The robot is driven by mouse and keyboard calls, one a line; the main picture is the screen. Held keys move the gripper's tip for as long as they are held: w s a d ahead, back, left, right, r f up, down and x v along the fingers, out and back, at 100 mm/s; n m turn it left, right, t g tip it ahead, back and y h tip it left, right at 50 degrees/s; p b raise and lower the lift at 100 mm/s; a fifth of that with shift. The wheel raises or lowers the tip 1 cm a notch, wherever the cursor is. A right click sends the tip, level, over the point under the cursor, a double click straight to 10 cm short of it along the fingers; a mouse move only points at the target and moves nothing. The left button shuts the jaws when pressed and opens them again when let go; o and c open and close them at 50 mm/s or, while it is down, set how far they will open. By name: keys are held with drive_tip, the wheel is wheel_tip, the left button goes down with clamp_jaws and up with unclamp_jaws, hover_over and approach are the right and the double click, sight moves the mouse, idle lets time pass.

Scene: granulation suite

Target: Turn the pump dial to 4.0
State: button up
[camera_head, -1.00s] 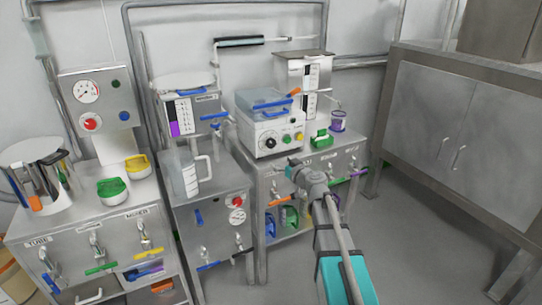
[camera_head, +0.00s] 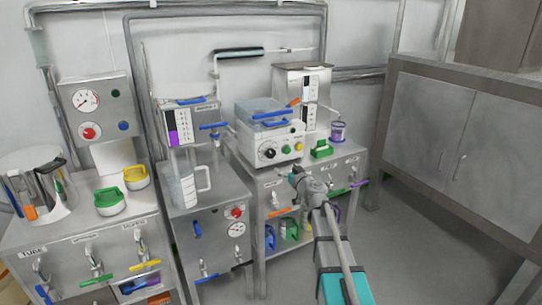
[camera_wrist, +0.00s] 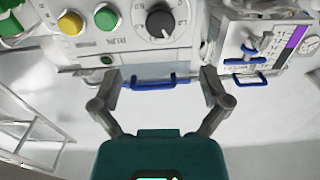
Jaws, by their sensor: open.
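The pump is a white box (camera_head: 257,141) with a clear top and blue handle, on the middle steel bench. Its black round dial (camera_head: 268,153) is on the front face, left of a green button and a yellow button. The wrist view shows the dial (camera_wrist: 160,20) at the top, with a pale pointer mark; its scale numbers are too small to read. My gripper (camera_head: 293,171) is in front of and below the pump face. In the wrist view my gripper (camera_wrist: 159,79) is open and empty, its fingers apart. The dial lies beyond the fingertips, not between them.
A green-handled item (camera_head: 321,149) and a purple-lidded jar (camera_head: 338,131) stand right of the pump. A clear jug (camera_head: 187,186) stands on the lower bench at left. Valves with coloured handles line the bench front. Open floor (camera_head: 420,240) lies to the right.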

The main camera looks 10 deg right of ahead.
sight(272, 155)
drive_tip(key=x, duration=1.2)
drive_tip(key=shift+w, duration=0.15)
drive_tip(key=c, duration=1.1)
drive_tip(key=shift+c, duration=0.2)
drive_tip(key=shift+m, duration=0.3)
